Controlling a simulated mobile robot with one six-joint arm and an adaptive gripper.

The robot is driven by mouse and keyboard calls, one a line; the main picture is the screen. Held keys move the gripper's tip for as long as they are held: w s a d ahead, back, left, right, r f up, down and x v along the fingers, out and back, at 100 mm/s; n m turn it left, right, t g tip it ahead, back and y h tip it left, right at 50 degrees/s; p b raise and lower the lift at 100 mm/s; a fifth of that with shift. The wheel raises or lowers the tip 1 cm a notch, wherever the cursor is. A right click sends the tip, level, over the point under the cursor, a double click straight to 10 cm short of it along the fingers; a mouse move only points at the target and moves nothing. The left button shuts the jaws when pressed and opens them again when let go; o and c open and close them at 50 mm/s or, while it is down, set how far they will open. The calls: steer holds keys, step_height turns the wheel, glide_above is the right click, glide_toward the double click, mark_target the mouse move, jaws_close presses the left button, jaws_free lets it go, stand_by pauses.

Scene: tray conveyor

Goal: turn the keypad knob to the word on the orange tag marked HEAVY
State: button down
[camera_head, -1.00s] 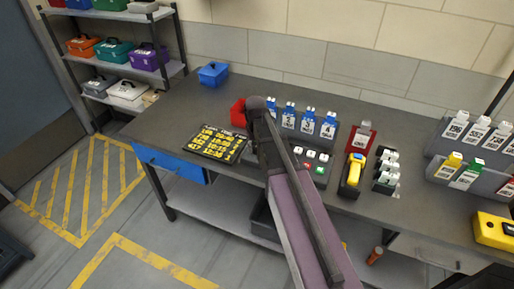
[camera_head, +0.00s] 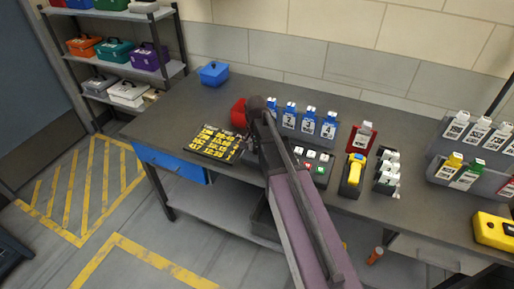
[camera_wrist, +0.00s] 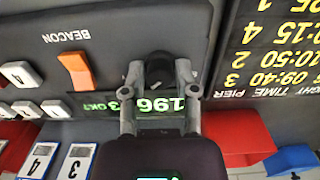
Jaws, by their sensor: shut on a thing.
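In the wrist view my gripper (camera_wrist: 160,76) is shut on a dark knob (camera_wrist: 158,66) on the grey keypad panel (camera_wrist: 120,30). One finger lies on each side of it. The knob's pointer and any words around it cannot be read. A display (camera_wrist: 180,104) with green characters is partly covered by my gripper. In the head view the keypad (camera_head: 318,172) shows white, red and green buttons, and my arm hides the knob and gripper. I cannot make out an orange tag marked HEAVY in either view.
An orange switch (camera_wrist: 77,71) and white keys (camera_wrist: 20,74) sit beside the knob. A black board with yellow writing (camera_head: 217,143) lies left of the keypad. Blue tag holders (camera_head: 308,122), a red holder (camera_head: 362,138) and a yellow device (camera_head: 354,171) stand close by.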

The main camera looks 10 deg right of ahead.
steer(key=shift+s+d, duration=0.1)
stand_by(0.3)
steer(key=shift+c, duration=1.8)
jaws_free()
